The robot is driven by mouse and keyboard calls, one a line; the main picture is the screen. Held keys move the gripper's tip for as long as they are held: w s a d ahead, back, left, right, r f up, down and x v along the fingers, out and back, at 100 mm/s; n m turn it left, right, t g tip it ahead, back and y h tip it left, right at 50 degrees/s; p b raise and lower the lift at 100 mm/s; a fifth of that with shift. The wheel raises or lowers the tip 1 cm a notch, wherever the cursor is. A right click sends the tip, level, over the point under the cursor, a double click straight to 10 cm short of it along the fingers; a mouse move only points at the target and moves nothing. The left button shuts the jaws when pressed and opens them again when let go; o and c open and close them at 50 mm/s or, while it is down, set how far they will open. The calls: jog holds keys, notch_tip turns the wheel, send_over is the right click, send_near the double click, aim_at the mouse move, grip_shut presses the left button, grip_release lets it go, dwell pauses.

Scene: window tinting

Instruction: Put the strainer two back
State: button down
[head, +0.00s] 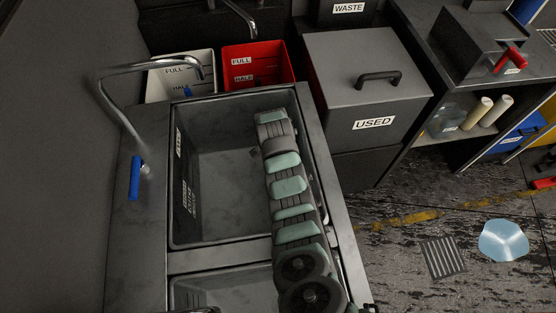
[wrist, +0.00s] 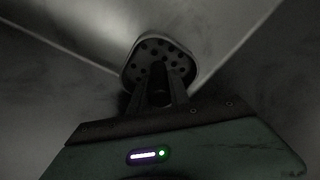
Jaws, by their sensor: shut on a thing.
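The strainer (wrist: 145,52) is a small rounded plate with several dark holes, in the upper middle of the wrist view. My gripper (wrist: 160,88) is shut on a dark upright part at the strainer's middle. Pale surfaces meet in a corner behind it; I cannot tell whether the strainer touches them. In the head view my arm reaches over the right side of the larger sink basin (head: 225,190), and my gripper and the strainer are hidden there. A second basin (head: 190,292) lies nearer, partly cut off by the frame.
A curved faucet (head: 125,68) with a blue handle (head: 135,178) stands left of the basin. A white bin (head: 160,84) and a red bin (head: 275,62) stand behind it. A grey lidded box (head: 345,105) marked USED is at the right. Open floor lies beyond the sink's right edge.

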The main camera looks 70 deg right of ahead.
jog(key=shift+f+b, duration=0.45)
jog(key=shift+f, duration=0.5)
jog(key=shift+s+d, duration=0.1)
jog(key=shift+d, duration=0.05)
jog(key=shift+d+r, duration=0.15)
jog(key=shift+r, duration=0.05)
jog(key=shift+f, duration=0.2)
jog(key=c, duration=1.2)
grip_release()
jog(key=shift+r, duration=0.1)
jog(key=r, duration=0.4)
jog(key=a+r+p, duration=0.1)
jog(key=r, duration=0.3)
jog(key=r+p, duration=0.1)
jog(key=r, duration=0.3)
jog(key=shift+w+a, duration=0.2)
jog(key=shift+a, duration=0.15)
